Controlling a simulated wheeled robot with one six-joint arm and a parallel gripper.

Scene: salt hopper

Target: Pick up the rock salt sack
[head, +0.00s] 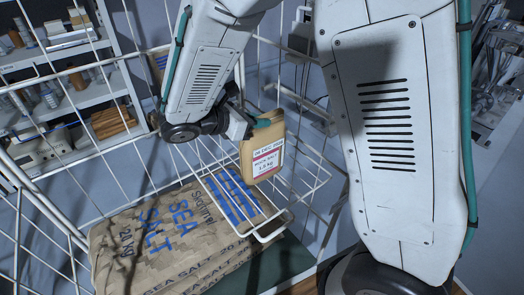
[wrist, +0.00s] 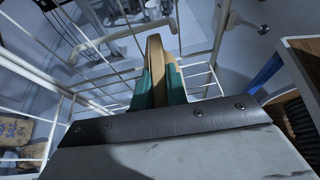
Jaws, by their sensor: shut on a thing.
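The rock salt sack (head: 262,150) is a small tan bag with a white and red label that reads rock salt, 1.0 kg. In the head view it hangs upright in my gripper (head: 262,122), above the wire basket. In the wrist view the sack (wrist: 155,65) shows edge-on between the green fingers of my gripper (wrist: 157,82). The gripper is shut on the upper part of the sack.
Large sea salt sacks (head: 165,235) lie stacked below, behind white wire bars. A small white wire basket (head: 285,215) is under the held sack. Shelves (head: 75,105) with jars and boxes stand at the left. A wooden cabinet (wrist: 300,85) is at the right in the wrist view.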

